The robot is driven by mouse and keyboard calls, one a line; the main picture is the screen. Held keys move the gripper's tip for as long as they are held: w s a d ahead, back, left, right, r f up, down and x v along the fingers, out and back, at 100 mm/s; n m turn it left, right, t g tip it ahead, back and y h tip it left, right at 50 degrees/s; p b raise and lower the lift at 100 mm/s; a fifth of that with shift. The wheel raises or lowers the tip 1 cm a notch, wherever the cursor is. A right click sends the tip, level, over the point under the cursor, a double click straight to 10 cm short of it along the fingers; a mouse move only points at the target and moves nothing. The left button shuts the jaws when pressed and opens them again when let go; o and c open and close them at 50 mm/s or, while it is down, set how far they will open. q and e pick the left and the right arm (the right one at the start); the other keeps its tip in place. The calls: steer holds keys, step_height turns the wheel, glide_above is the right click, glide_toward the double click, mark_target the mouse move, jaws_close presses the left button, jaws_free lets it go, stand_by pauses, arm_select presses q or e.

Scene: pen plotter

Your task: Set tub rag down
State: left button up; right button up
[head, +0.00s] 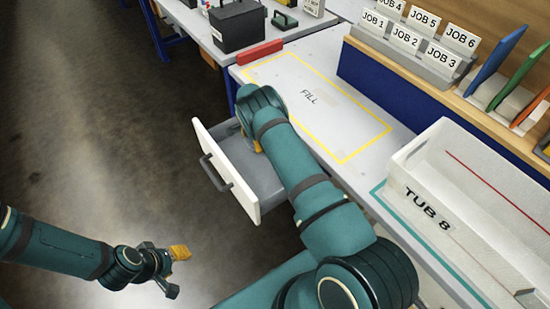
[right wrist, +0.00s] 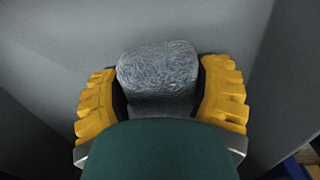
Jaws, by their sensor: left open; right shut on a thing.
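My right gripper (right wrist: 160,95) is shut on the rag (right wrist: 157,68), a grey, rough-textured bundle between the yellow finger pads. In the head view this gripper (head: 258,146) reaches down into the open drawer (head: 216,165), mostly hidden by my own arm; the rag cannot be made out there. In the right wrist view plain grey surfaces surround the rag; whether it touches the drawer floor I cannot tell. My left gripper (head: 177,270) is open and empty above the floor at lower left. A white tub marked TUB 8 (head: 428,207) stands on the bench at right.
The drawer is pulled out below the bench top, beside the yellow-outlined FILL area (head: 335,108), which is bare. A red block (head: 259,52), a black box (head: 238,27) and the JOB card rack (head: 405,50) stand beyond. The floor at left is clear.

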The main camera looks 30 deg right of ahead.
steer(key=shift+s+f, duration=0.2)
steer(key=s, duration=0.4)
steer(key=s+d+p, duration=0.1)
steer(key=s, duration=0.9)
steer(key=shift+d, duration=0.3)
steer(key=s, duration=0.3)
steer(key=shift+s+d, duration=0.2)
steer(key=shift+s, duration=0.05)
steer(key=shift+f, duration=0.75)
steer(key=o, duration=0.9)
steer(key=shift+f, duration=0.1)
steer(key=shift+o, duration=0.2)
